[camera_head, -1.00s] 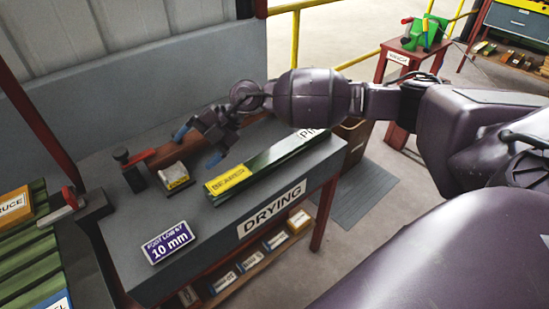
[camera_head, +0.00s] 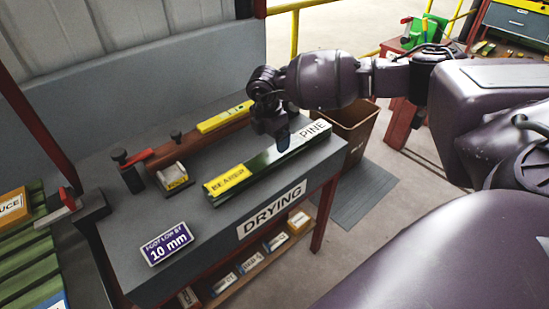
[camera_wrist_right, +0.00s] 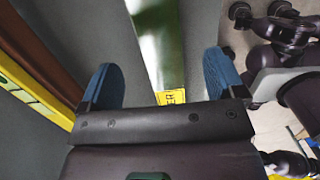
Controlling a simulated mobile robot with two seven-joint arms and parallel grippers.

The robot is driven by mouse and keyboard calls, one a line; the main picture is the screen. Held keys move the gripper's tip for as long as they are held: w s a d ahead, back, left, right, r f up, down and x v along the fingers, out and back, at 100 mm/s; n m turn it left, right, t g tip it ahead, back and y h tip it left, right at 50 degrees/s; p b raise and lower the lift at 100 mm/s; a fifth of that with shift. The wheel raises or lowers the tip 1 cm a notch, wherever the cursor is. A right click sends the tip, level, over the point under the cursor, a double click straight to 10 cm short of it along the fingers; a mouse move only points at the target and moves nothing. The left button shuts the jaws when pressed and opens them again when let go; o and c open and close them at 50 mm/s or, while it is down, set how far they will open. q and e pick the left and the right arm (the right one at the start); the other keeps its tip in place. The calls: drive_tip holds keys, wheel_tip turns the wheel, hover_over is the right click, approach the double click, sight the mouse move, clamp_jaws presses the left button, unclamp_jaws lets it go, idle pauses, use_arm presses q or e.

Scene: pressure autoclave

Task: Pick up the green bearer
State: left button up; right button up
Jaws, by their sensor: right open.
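The green bearer (camera_head: 262,165) is a long dark green bar lying on the grey drying table (camera_head: 200,235). A yellow BEARER label (camera_head: 229,180) is at its left end and a white PINE label (camera_head: 312,135) at its right end. My right gripper (camera_head: 282,138) is over the bar's right half, pointing down. In the right wrist view my open blue fingers (camera_wrist_right: 162,82) straddle the line of the bar (camera_wrist_right: 157,40), with nothing held between them. Whether they touch the bar cannot be told. My left gripper is not in view.
Behind the bar lie a reddish-brown beam (camera_head: 195,145) and a yellow bar (camera_head: 225,117). A brown bin (camera_head: 352,125) is beyond the right end.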

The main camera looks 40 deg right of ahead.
sight(275, 152)
drive_tip(key=f, duration=0.2)
drive_tip(key=d+f+b, duration=0.1)
drive_tip(key=f, duration=0.2)
drive_tip(key=f+b, duration=0.1)
drive_tip(key=f, duration=0.2)
drive_tip(key=shift+w+d+f, duration=0.15)
drive_tip(key=shift+w+d, duration=0.05)
drive_tip(key=shift+d, duration=0.05)
drive_tip(key=shift+c, duration=0.3)
drive_tip(key=c, duration=1.2)
drive_tip(key=shift+c, duration=1)
drive_tip(key=shift+r, duration=0.2)
